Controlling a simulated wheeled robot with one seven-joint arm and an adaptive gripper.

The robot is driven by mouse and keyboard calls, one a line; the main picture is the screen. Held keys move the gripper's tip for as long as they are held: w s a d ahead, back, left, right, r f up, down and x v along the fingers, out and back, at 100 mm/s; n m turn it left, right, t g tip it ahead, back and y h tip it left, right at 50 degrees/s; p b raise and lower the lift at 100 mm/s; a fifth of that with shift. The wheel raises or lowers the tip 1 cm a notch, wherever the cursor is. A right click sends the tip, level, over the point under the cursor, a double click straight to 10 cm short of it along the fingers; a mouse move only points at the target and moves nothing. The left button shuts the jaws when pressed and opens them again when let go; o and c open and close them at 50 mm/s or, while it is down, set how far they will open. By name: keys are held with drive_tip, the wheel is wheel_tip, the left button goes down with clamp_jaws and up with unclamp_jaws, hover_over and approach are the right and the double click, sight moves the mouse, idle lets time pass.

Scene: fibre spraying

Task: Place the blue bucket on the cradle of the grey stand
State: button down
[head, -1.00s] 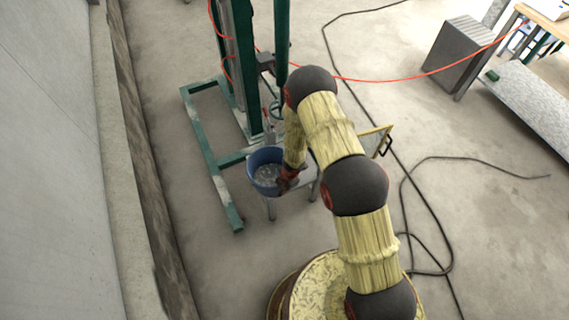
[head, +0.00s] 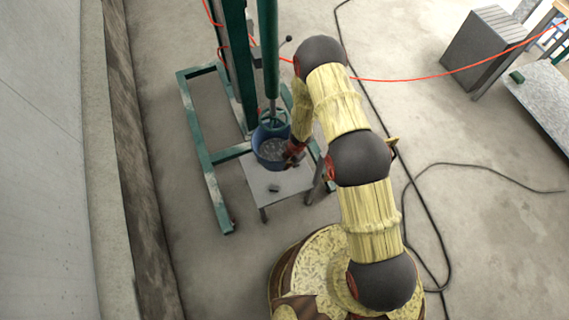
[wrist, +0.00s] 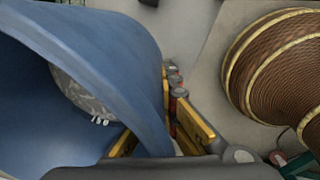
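The blue bucket (head: 262,157) is upright with pale grey contents inside. It is at the back of a small grey table, beneath the green upright machine. My gripper (head: 293,149) is at the bucket's right side in the head view. In the wrist view the bucket (wrist: 100,45) fills the left half, and my gripper's yellow fingers (wrist: 160,130) lie on both sides of its wall, shut on it. The small grey table (head: 285,187) is the only grey stand clearly seen below; I cannot make out a cradle, nor whether the bucket touches a support.
The green machine (head: 240,60) stands on floor rails (head: 205,165) to the left. A small dark object (head: 274,188) lies on the grey table. A red hose (head: 430,78) and black cable (head: 420,215) cross the floor. A wall (head: 45,150) runs along the left.

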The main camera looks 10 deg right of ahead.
wheel_tip(320, 180, down, 16)
drive_tip(key=b, duration=0.6)
drive_tip(key=shift+f, duration=0.15)
drive_tip(key=c, duration=2.1)
unclamp_jaws()
drive_tip(key=shift+s, duration=0.1)
drive_tip(key=shift+o, duration=0.3)
wheel_tip(320, 180, up, 12)
drive_tip(key=d+p, duration=0.2)
drive_tip(key=p, duration=0.2)
drive_tip(key=shift+s, duration=0.4)
drive_tip(key=shift+p, duration=0.3)
